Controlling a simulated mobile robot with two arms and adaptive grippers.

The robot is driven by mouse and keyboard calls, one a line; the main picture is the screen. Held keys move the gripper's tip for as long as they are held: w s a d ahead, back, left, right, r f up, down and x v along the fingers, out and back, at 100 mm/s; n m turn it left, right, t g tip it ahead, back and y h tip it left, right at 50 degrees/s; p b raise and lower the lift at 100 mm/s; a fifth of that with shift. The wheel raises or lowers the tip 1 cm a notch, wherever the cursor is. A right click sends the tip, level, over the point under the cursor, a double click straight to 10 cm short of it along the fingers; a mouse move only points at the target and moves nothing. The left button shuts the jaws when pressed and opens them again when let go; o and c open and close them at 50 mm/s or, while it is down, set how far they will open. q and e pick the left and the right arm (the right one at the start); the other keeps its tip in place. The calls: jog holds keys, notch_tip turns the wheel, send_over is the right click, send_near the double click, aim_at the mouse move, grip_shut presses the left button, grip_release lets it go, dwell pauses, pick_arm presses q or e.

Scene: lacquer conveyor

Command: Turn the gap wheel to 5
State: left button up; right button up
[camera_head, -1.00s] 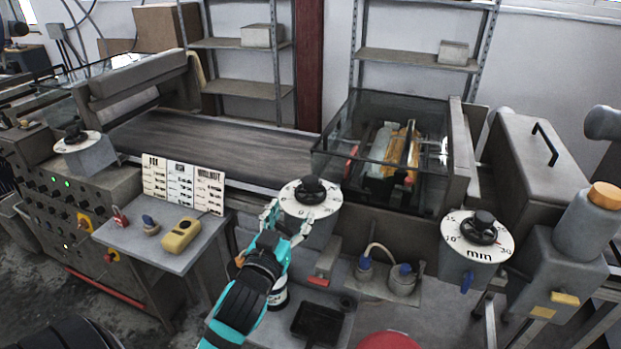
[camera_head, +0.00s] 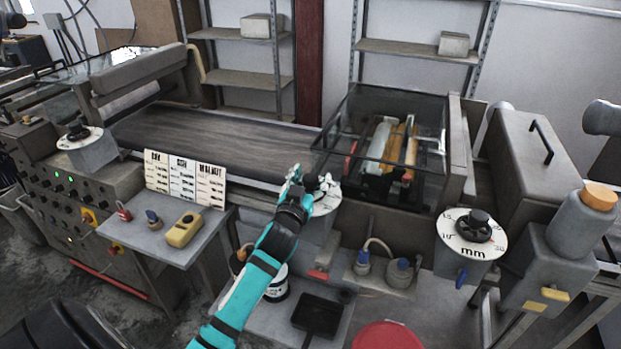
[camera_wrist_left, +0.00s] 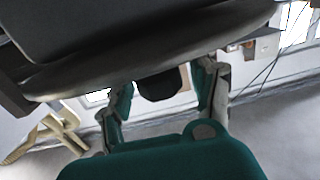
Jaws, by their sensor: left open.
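A white round dial with a black knob (camera_head: 328,198) stands in the middle, on the front of the machine. My left gripper (camera_head: 308,181) is over this dial and hides much of its face and figures. In the left wrist view its two fingers (camera_wrist_left: 165,88) are apart, with a dark rounded knob (camera_wrist_left: 158,84) between them; whether they touch it I cannot tell. A second dial (camera_head: 472,232), marked "mm", stands to the right with a black knob, away from the gripper. A third dial (camera_head: 80,137) is at the far left. My right gripper is not in view.
A glass-covered roller unit (camera_head: 385,140) stands behind the middle dial. A small side table (camera_head: 150,235) with a yellow device (camera_head: 184,230) and a sample card (camera_head: 186,180) is to the left. A black tray (camera_head: 318,316) and a red round lid (camera_head: 388,335) lie low in front.

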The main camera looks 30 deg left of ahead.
pick_arm(q)
jog(key=c, duration=1.2)
jog(key=shift+f, duration=0.1)
jog(key=shift+n+y, duration=0.3)
jog(key=o, duration=1.2)
jog(key=v, duration=1.2)
